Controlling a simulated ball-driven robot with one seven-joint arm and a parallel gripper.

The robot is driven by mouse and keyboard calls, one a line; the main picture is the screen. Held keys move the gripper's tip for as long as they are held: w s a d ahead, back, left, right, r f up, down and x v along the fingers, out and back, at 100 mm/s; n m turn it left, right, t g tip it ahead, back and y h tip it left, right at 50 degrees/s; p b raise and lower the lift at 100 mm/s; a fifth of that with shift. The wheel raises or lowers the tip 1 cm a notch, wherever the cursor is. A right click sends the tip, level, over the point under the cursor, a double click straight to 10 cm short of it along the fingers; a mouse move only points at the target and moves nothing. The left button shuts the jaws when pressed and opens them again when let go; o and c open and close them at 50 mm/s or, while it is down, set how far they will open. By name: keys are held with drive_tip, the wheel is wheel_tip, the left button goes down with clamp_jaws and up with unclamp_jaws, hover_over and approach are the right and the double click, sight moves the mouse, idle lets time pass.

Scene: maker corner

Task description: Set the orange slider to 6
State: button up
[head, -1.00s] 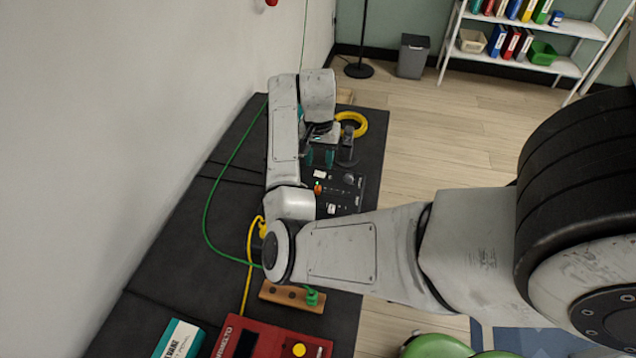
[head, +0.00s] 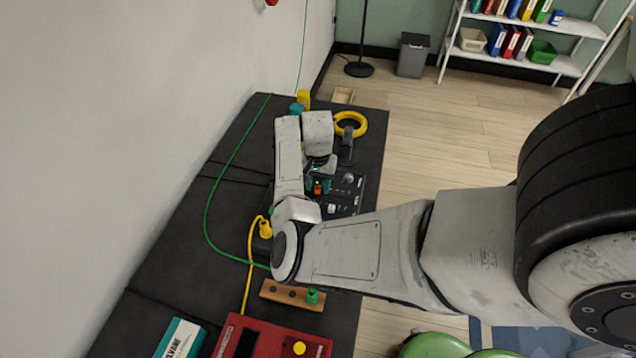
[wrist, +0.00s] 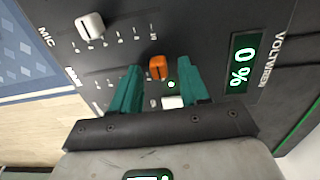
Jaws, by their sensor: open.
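The orange slider (wrist: 157,67) is a small orange knob on a dark control panel (wrist: 200,25), and it also shows in the head view (head: 317,189). My gripper (wrist: 159,72) is open, with one teal finger on each side of the orange knob and gaps visible between. In the head view my gripper (head: 319,183) is over the left part of the panel (head: 352,183). A small green light glows beside the knob. The panel's display (wrist: 243,64) reads 0 %. Scale marks run along the slider rows, but most numbers are too small to read.
A white knob (wrist: 90,26) sits on the MIC row, and another white piece (wrist: 172,102) lies between my fingers' bases. A yellow ring (head: 351,124) on a stand is behind the panel. A wooden block (head: 292,295) and a red box (head: 272,338) are nearer.

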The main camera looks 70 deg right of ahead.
clamp_jaws()
idle(0.4)
idle(0.4)
